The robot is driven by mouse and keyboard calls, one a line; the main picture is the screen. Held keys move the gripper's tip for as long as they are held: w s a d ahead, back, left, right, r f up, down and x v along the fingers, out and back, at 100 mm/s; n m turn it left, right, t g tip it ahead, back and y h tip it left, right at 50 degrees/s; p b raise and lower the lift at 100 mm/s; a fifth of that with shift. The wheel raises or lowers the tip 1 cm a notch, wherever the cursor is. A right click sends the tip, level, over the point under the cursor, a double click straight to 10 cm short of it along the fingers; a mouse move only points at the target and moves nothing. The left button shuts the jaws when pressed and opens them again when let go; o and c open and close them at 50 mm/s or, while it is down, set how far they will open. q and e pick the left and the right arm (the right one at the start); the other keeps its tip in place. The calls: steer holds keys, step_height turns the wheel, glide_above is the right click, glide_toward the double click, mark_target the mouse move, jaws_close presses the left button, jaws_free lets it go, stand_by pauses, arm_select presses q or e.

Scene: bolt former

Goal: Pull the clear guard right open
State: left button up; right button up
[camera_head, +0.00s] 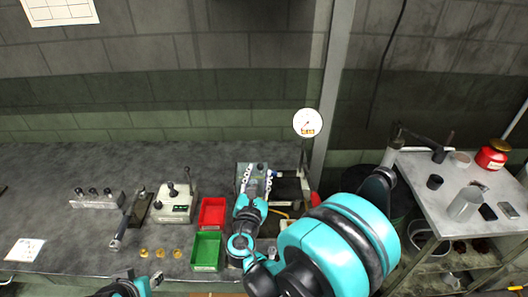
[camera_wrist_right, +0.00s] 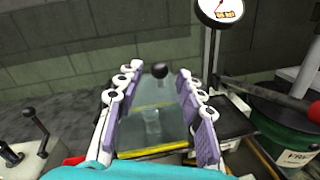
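The clear guard (camera_wrist_right: 150,125) shows in the right wrist view as a see-through panel with yellow edging, beyond and between my right fingers. A dark round knob (camera_wrist_right: 160,70) stands near the far end of the gap between the fingertips. My right gripper (camera_wrist_right: 160,80) is open, with a visible gap on each side of the knob. In the head view my right gripper (camera_head: 257,172) is over the bolt former and hides most of the guard. How far the guard is open I cannot tell. My left gripper (camera_head: 135,286) is only partly in view at the bottom edge.
A dial gauge (camera_head: 307,122) stands on a post behind the machine, with a red handle (camera_head: 315,200) beside it. Red (camera_head: 212,213) and green (camera_head: 206,251) bins and a lever box (camera_head: 173,203) are to the left. A metal side table (camera_head: 468,190) is at right.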

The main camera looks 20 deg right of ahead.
mark_target(261, 164)
steer(key=shift+b+x, duration=0.65)
steer(key=shift+x, duration=3.35)
jaws_close()
